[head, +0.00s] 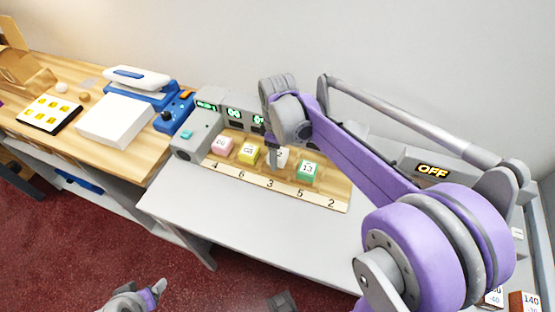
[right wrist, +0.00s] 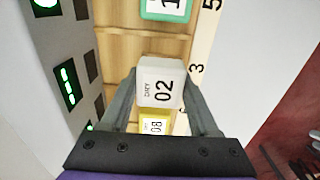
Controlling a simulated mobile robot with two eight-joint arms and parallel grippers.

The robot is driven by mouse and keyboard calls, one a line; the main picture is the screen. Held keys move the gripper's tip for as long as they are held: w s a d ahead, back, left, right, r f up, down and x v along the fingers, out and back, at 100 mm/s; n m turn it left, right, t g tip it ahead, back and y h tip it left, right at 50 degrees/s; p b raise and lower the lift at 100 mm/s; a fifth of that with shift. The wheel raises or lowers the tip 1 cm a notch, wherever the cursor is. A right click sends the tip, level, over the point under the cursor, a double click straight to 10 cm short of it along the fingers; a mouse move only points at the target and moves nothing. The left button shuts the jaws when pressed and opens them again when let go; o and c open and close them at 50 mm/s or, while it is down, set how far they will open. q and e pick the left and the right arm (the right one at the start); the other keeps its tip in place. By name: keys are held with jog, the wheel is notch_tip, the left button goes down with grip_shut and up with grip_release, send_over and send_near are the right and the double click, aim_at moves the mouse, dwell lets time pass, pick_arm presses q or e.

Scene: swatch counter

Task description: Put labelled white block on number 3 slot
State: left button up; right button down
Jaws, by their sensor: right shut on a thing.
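The white block (right wrist: 160,83), marked "02", is between the fingers of my right gripper (right wrist: 162,100), shut on it. In the head view, the white block (head: 283,154) is partly hidden behind my right gripper (head: 274,158). It is at the number 3 slot of the wooden rack (head: 333,201), between the yellow and green blocks. The number 3 label (right wrist: 197,68) is beside it in the right wrist view. I cannot tell whether the block rests on the slot floor. Part of my left gripper (head: 143,300) shows at the bottom; its opening is unclear.
A pink block (head: 223,145) is at 4, a yellow block (head: 247,153) at 6 and a green block (head: 307,171) at 5. Slot 2 looks empty. Grey units with green displays (head: 234,112) stand behind the rack. The grey counter (head: 240,217) in front is clear.

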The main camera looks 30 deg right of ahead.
jog(key=shift+f, duration=1.3)
jog(key=shift+f, duration=0.1)
jog(key=shift+f, duration=0.15)
jog(key=shift+c, duration=0.7)
grip_release()
